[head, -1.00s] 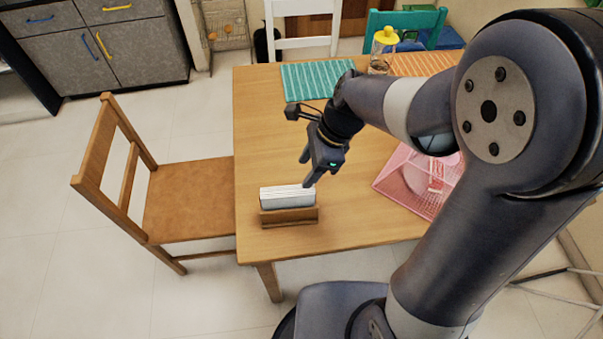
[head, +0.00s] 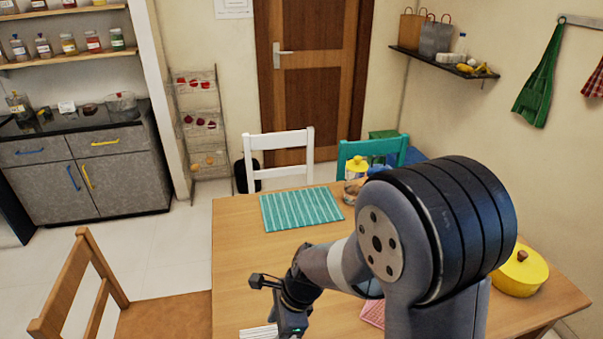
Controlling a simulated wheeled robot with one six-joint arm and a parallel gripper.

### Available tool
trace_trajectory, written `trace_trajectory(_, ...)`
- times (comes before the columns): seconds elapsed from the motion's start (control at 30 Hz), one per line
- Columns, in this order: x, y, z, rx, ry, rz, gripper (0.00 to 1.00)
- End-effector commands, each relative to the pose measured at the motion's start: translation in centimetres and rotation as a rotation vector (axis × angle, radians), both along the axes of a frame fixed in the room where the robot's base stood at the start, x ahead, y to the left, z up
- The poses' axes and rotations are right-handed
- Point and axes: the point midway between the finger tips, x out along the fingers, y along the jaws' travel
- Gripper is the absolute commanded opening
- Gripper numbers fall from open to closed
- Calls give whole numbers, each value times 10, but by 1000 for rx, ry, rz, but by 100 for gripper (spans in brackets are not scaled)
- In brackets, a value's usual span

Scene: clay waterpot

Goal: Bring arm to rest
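My gripper (head: 292,330) is at the lower middle of the head view, over the near part of the wooden table (head: 235,240). Its fingers are cut off by the bottom edge of the picture, so whether it is open or shut does not show. My arm is bent, with its elbow large in front of the table's right part. A white napkin stack (head: 259,332) shows just left of the gripper at the bottom edge; its holder is out of view.
A teal striped mat (head: 300,209) and a yellow-lidded jar (head: 355,170) are at the table's back. Chairs, wooden (head: 80,285), white (head: 279,155) and teal (head: 372,150), surround the table.

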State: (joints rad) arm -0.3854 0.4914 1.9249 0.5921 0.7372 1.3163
Motion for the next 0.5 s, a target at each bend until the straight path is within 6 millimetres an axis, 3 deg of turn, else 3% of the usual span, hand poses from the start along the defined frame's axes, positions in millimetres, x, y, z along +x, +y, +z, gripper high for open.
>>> trace_trajectory(0.17,-4,12,-34,-2,5,2,49)
trace_trajectory(0.3,-2,12,-9,3,-5,2,49)
trace_trajectory(0.5,-2,12,6,1,-1,1,49)
